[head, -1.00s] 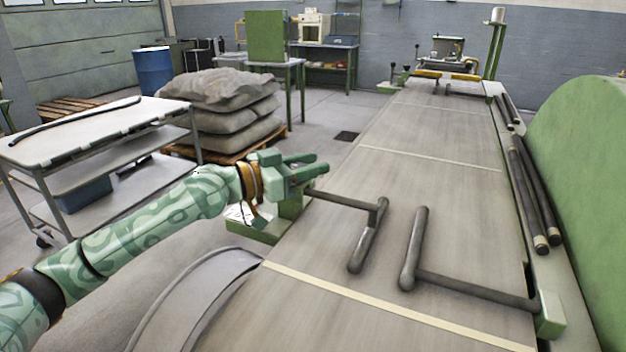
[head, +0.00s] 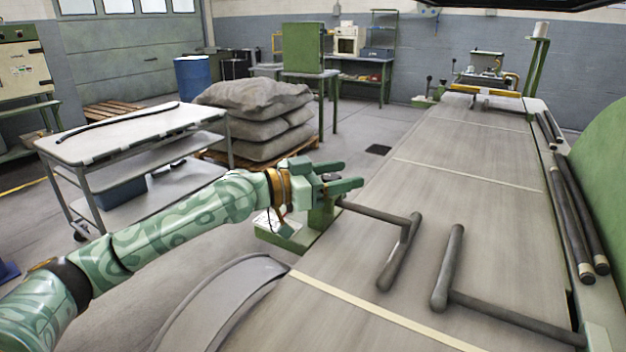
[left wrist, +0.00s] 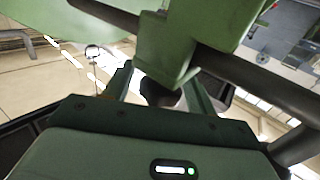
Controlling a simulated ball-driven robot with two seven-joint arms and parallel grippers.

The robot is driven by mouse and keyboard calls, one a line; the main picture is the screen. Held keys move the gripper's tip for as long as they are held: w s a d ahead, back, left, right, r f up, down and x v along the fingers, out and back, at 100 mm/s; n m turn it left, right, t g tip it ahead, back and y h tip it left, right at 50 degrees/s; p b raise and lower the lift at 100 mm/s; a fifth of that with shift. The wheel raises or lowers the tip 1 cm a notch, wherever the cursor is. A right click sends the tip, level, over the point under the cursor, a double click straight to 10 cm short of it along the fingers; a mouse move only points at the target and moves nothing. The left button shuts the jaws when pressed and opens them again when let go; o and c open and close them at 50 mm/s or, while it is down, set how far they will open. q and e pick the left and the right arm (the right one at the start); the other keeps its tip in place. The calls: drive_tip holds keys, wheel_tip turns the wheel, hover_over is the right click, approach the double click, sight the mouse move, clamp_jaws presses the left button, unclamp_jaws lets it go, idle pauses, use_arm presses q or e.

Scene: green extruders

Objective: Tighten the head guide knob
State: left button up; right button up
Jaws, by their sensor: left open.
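A dark knob (left wrist: 158,92) sits under a green bracket (left wrist: 150,45) in the left wrist view, between my two fingers. My left gripper (head: 350,175) is open around the knob, with one finger on each side. Whether the fingers touch it I cannot tell. In the head view, a small dark part of the knob (head: 329,177) shows between the fingers, beside the green guide post (head: 322,215) at the belt's left edge. A dark guide rod (head: 376,212) runs from the post over the belt to a bar (head: 398,255). My right gripper is not in view.
The grey conveyor belt (head: 440,190) fills the right half, with a second guide bar (head: 447,268) on it. A curved grey guard (head: 215,305) lies below my left arm. A cart (head: 130,135) and stacked sacks (head: 258,130) stand at the left.

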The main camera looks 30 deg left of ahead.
use_arm(q)
drive_tip(key=p+v, duration=0.1)
drive_tip(key=v, duration=1.4)
drive_tip(key=shift+s+a, duration=0.25)
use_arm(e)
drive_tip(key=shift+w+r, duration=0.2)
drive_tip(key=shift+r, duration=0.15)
use_arm(q)
drive_tip(key=shift+f, duration=0.1)
